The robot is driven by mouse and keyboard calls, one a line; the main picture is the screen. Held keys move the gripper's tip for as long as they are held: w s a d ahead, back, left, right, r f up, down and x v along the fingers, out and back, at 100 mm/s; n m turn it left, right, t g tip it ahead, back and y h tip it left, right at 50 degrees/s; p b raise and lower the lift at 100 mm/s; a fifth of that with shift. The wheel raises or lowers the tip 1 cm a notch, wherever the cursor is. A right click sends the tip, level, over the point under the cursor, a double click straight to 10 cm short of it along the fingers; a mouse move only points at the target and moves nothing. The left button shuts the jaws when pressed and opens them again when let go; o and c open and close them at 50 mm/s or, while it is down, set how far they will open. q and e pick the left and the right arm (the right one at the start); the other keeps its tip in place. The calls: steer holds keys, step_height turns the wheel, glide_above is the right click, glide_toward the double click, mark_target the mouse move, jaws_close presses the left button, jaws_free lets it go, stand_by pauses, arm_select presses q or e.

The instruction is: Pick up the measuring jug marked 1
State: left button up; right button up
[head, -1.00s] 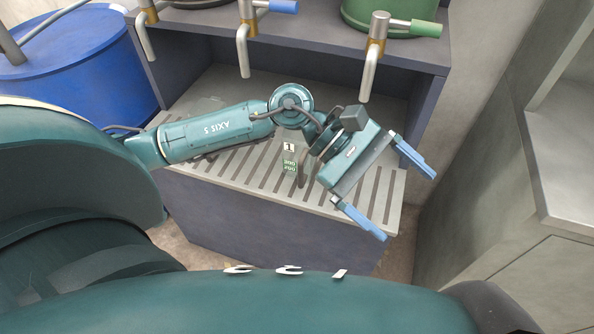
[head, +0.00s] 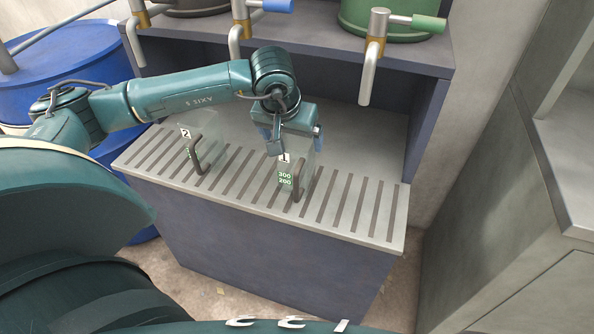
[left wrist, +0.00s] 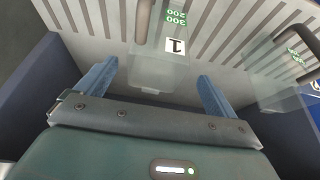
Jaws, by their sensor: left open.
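The clear measuring jug marked 1 (head: 307,170) stands on the slotted drip tray (head: 353,215), its dark handle and green 300/200 marks facing me. In the left wrist view the jug (left wrist: 158,66) shows between the two blue fingers, with a gap on each side. My left gripper (head: 296,143) is open and empty, reaching down over the jug from behind it in the head view. Part of the jug's top is hidden by the gripper there. The left gripper (left wrist: 158,70) shows both fingers apart in the wrist view. My right gripper is not in view.
A second clear jug marked 2 (head: 183,148) stands left on the tray; it also shows in the left wrist view (left wrist: 276,85). Taps, including a green-handled one (head: 376,45), hang above. A blue drum (head: 60,60) stands left. The tray's right end is clear.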

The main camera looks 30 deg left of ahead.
mark_target(296, 148)
arm_select(q)
steer(key=shift+d+x, duration=0.15)
steer(key=shift+x, duration=1.25)
steer(key=shift+d+x, duration=0.15)
steer(key=shift+x, duration=1.25)
steer(key=shift+w, duration=0.1)
steer(key=shift+c, duration=0.2)
steer(key=shift+r, duration=0.1)
steer(key=c, duration=1.4)
